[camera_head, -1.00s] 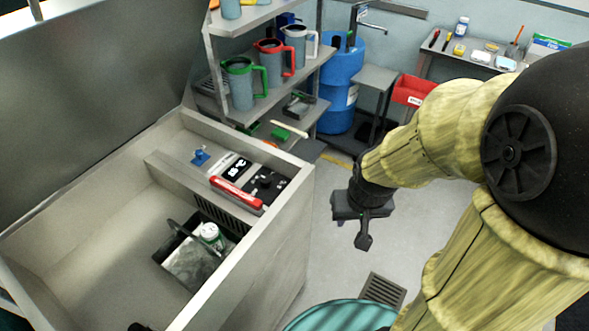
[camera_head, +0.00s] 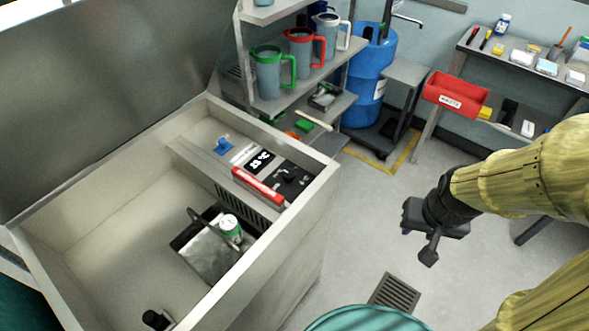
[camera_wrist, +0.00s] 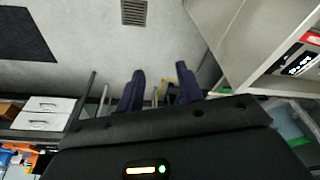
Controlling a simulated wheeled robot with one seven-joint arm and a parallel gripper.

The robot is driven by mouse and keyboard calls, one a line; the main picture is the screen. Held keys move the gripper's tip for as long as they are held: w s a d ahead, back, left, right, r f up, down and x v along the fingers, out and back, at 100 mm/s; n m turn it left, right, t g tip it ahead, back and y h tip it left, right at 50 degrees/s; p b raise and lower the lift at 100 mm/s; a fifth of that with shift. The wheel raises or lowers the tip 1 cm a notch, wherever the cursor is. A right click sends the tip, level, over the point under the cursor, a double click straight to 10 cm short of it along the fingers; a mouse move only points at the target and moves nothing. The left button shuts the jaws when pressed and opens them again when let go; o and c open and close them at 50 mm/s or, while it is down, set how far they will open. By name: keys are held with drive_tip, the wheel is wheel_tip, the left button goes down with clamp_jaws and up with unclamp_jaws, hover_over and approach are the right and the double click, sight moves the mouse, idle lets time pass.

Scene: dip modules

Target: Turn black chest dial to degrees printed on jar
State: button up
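The open chest (camera_head: 318,200) stands left of centre with a control panel on its inner ledge. The black dial (camera_head: 289,177) sits on the panel's black plate, beside a lit display (camera_head: 261,160) and behind a red bar (camera_head: 257,184). The jar (camera_head: 231,227), white and green, stands in a grey basket (camera_head: 203,252) inside the chest. Its print is too small to read. My gripper (camera_head: 429,254) hangs over the floor, right of the chest and apart from it. In the wrist view its two dark fingers (camera_wrist: 160,90) are spread with nothing between them.
The raised lid (camera_head: 100,90) stands behind the chest. A shelf with jugs (camera_head: 300,55), a blue barrel (camera_head: 368,85) and a bench with a red bin (camera_head: 455,95) are at the back. A teal round object (camera_head: 365,319) is at the bottom edge. Floor between chest and bench is open.

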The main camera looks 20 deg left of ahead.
sight(289, 173)
drive_tip(key=o, duration=0.3)
drive_tip(key=shift+o, duration=1)
drive_tip(key=shift+w+a+r, duration=0.1)
drive_tip(key=shift+w+a, duration=0.05)
drive_tip(key=shift+w, duration=0.2)
drive_tip(key=w+a+n+g+y+p, duration=0.1)
drive_tip(key=w+a+n+g+y, duration=0.1)
drive_tip(key=w+a+n, duration=0.9)
drive_tip(key=w+a+n+g+y+p, duration=0.2)
drive_tip(key=w+a+n, duration=0.8)
drive_tip(key=a, duration=0.5)
drive_tip(key=shift+w+a+r+n, duration=0.35)
drive_tip(key=shift+w+r+n, duration=0.05)
drive_tip(key=shift+r+n, duration=0.1)
drive_tip(key=shift+f, duration=0.15)
drive_tip(key=p+x, duration=0.4)
drive_tip(key=x, duration=1.3)
drive_tip(key=shift+s+a, duration=0.15)
drive_tip(key=shift+a, duration=0.05)
drive_tip(key=c, duration=1)
